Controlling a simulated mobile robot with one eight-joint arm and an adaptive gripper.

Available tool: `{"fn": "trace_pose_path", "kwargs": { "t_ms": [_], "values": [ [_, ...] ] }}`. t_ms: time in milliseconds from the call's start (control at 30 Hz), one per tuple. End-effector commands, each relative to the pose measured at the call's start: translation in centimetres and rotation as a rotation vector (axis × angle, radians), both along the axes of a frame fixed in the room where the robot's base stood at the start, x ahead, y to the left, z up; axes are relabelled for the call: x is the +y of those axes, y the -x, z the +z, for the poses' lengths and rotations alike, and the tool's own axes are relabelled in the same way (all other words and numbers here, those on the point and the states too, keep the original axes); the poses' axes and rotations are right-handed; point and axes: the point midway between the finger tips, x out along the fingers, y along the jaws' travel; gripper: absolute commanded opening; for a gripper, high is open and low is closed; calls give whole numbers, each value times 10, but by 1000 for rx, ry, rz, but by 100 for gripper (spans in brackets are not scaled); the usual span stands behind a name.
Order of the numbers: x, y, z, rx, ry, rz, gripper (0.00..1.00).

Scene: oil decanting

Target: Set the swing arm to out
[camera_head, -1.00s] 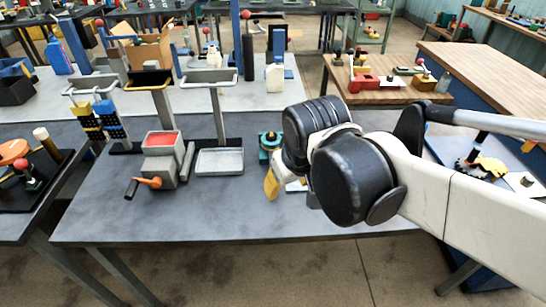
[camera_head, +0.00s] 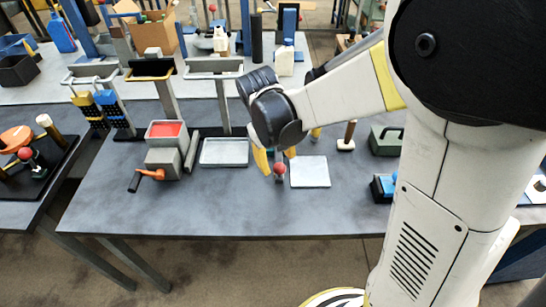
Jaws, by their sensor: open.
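My gripper (camera_head: 276,162) hangs over the grey table, its yellow fingers pointing down. It is open, with one finger on each side of a small upright post with a red ball knob (camera_head: 280,169). I cannot tell whether the fingers touch it. A flat white plate (camera_head: 310,172) lies just right of the knob. I cannot pick out the swing arm for certain; the red-knobbed part may belong to it, and my wrist hides what lies behind it.
Left on the grey table (camera_head: 215,210) stand a grey box with a red top (camera_head: 167,130) and orange crank, and a shallow grey tray (camera_head: 224,152). A wooden-handled tool (camera_head: 347,136) and a green case (camera_head: 386,140) are to the right. The front strip is clear.

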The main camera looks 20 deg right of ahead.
Motion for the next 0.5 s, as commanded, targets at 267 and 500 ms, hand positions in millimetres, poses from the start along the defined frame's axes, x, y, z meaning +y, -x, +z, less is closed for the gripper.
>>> {"fn": "trace_pose_path", "kwargs": {
  "t_ms": [267,500],
  "values": [
    [-6,-2,-36,-1,0,1,55],
    [-7,-2,-38,-1,0,1,55]
  ]
}}
